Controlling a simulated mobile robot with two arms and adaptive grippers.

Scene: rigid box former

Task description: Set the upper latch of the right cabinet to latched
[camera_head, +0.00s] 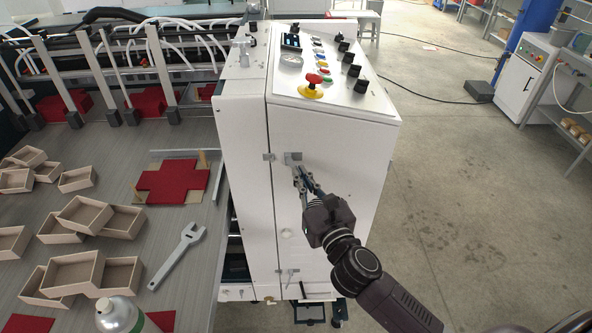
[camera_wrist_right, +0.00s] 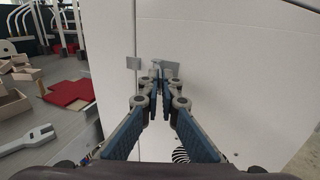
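The right cabinet (camera_head: 325,150) is a white box with a sloped control panel on top. Its upper latch (camera_head: 293,158) is a small grey metal piece on the front face, with a separate small grey plate (camera_head: 268,157) to its left across the door seam. In the right wrist view the latch (camera_wrist_right: 170,68) and the plate (camera_wrist_right: 133,63) stand apart. My right gripper (camera_head: 302,178) is at the upper latch, its fingertips (camera_wrist_right: 158,84) drawn close together around a thin grey part of it. The fingertips partly hide that part. My left gripper is not in view.
A lower latch (camera_head: 288,272) sits near the cabinet's bottom. A red and yellow emergency button (camera_head: 311,86) is on the panel above. Left is a grey table (camera_head: 130,215) with wooden boxes, red blanks and a wrench (camera_head: 178,254). The floor to the right (camera_head: 460,200) is clear.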

